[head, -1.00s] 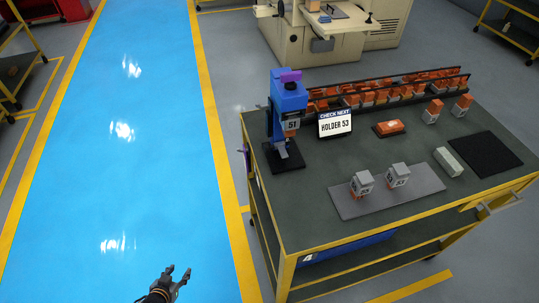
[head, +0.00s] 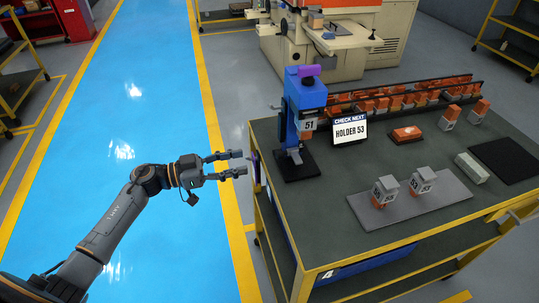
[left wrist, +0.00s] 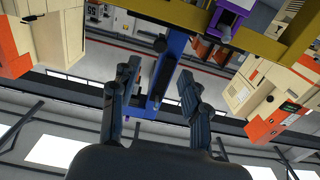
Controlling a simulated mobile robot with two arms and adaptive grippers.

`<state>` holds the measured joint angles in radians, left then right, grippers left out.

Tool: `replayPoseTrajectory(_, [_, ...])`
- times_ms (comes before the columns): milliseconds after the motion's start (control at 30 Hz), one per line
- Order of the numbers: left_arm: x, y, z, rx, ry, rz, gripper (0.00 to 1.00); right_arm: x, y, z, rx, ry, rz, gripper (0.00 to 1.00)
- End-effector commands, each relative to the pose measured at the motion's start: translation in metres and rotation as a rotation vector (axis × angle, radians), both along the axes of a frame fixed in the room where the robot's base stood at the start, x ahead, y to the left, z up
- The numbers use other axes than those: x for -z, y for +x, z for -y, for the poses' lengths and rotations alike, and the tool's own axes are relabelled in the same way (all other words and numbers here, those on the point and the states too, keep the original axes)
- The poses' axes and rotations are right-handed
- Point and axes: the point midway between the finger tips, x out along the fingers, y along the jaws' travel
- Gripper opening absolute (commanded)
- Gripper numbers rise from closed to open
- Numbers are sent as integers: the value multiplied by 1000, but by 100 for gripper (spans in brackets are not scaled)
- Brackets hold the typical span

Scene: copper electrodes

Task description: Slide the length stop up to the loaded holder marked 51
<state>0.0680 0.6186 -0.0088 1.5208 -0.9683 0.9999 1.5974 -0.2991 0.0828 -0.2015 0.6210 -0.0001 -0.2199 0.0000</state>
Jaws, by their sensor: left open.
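I cannot tell for sure which part is the length stop. My left gripper (head: 241,163) is open and empty, left of the stand, just outside the table's left edge. In the left wrist view, its fingers (left wrist: 158,76) are spread, with a blue upright (left wrist: 170,65) showing between them in the picture. My right gripper is out of view.
The table (head: 330,215) carries a grey mat (head: 452,205) with two marked holders (head: 384,191), a sign reading "HOLDER 53" (head: 349,130) and a rack of orange pieces (head: 420,97). A dark purple piece (head: 254,166) is at the table's left edge, near my fingertips. Blue floor lies left.

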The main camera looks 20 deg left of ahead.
Motion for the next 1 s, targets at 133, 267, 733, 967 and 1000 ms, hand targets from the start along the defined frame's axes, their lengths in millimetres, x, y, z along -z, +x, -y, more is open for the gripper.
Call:
replayPoseTrajectory(133, [-3,19,29,1,-4,3,46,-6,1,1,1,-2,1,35])
replayPoseTrajectory(267, [-2,33,49,0,-3,2,46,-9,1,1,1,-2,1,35])
replayPoseTrajectory(733, [0,51,74,-2,-1,0,46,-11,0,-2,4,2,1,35])
replayPoseTrajectory(967, [0,50,74,-1,-1,0,26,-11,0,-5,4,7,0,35])
replayPoseTrajectory(1000, [0,50,74,-1,-1,0,18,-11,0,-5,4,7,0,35])
